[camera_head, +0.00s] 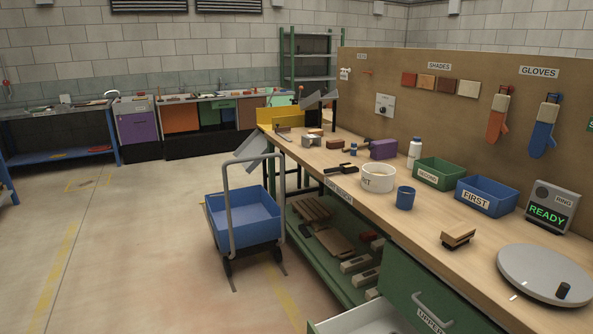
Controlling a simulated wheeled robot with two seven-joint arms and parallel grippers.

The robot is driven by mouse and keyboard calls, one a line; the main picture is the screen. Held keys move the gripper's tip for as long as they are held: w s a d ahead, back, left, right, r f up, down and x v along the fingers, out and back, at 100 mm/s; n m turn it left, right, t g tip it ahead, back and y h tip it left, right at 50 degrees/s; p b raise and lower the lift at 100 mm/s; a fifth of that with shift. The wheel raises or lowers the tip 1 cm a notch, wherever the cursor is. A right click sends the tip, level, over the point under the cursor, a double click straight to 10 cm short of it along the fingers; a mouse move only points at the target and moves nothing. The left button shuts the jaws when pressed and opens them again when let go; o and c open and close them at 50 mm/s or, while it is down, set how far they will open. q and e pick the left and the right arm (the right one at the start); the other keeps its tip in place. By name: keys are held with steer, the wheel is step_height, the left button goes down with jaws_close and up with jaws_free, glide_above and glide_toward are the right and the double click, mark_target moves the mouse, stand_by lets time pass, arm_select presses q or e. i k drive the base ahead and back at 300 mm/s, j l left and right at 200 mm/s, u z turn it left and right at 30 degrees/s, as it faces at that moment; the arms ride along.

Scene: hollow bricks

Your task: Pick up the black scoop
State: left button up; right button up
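A small black tool (340,170) lies on the wooden workbench (440,215), left of a white tub (377,179). It is the black thing most like a scoop, but it is too small to tell its shape for sure. Neither of my grippers shows in the head view, and nothing is seen touching the tool.
The bench also holds a blue cup (405,198), a green bin (440,174), a blue bin (487,197), a purple box (383,149) and a grey turntable (545,273). A drawer (360,321) stands open below. A blue cart (243,218) stands left; floor further left is clear.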

mark_target(347, 168)
steer(key=i+j+z, duration=0.25)
steer(key=i+j, duration=0.35)
steer(key=i+j+z, duration=0.25)
steer(key=i+j, duration=0.25)
steer(key=j, duration=0.15)
steer(key=i+j+z, duration=0.15)
steer(key=j, duration=0.25)
steer(key=i+j+z, duration=0.15)
steer(key=i+j, duration=0.2)
steer(key=i+j+z, duration=0.1)
steer(key=j, duration=0.4)
steer(key=i, duration=0.1)
